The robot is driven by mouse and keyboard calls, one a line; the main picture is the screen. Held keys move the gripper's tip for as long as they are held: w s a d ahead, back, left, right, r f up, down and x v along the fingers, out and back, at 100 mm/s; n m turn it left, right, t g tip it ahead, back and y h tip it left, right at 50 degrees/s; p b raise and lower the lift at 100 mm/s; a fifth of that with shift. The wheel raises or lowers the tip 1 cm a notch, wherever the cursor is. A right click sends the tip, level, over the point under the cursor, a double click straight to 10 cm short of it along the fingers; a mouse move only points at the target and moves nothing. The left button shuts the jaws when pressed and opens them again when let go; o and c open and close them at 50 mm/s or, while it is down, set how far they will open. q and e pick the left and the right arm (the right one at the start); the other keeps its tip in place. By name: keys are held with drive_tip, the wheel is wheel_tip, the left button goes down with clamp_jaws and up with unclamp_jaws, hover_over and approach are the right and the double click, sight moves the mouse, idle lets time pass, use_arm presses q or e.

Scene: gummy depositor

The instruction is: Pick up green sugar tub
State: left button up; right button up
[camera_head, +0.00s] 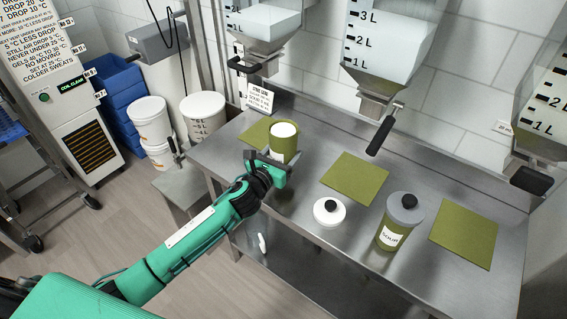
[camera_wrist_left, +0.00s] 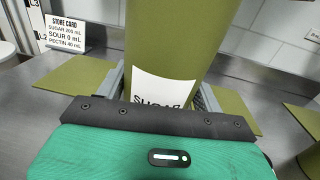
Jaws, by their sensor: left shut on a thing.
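The green sugar tub (camera_head: 285,146) is open at the top, with white contents showing. It is near the left end of the steel table, beside a green mat. In the left wrist view the tub (camera_wrist_left: 180,40) stands upright with its white SUGAR label facing me. My left gripper (camera_head: 268,160) is shut on the tub, with a finger on each side of it; the fingers also show in the left wrist view (camera_wrist_left: 160,95). Whether the tub's base touches the table is hidden. My right gripper is not in view.
A round white lid (camera_head: 329,212) with a black knob lies on the table. A lidded green SOUR tub (camera_head: 394,228) stands to its right. Green mats (camera_head: 354,179) lie under the hoppers (camera_head: 385,45), whose black handle (camera_head: 380,135) hangs low over the table.

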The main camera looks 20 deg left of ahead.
use_arm(q)
wheel_tip(320, 180, up, 14)
idle(0.3)
